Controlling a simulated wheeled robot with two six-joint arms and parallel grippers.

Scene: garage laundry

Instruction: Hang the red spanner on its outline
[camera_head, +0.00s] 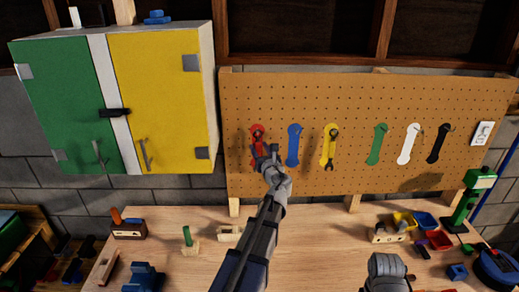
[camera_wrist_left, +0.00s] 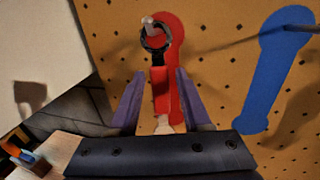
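The red spanner (camera_wrist_left: 159,80), with a dark ring end, hangs upright in front of the red outline (camera_wrist_left: 178,60) on the pegboard. In the left wrist view its ring appears to be around the pale peg, whose tip shows above the ring. The red outline also shows in the head view (camera_head: 257,131). My left gripper (camera_wrist_left: 160,88) is open, its fingers on either side of the red handle with small gaps. In the head view my left gripper (camera_head: 266,155) is just below the red outline and hides much of the spanner.
To the right on the pegboard (camera_head: 300,100) are blue (camera_head: 293,150), yellow, green, white and black outlines with pegs. A dark spanner (camera_head: 331,150) hangs on the yellow one. A green and yellow cabinet (camera_head: 160,100) stands close on the left. The workbench (camera_head: 330,240) below holds small items.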

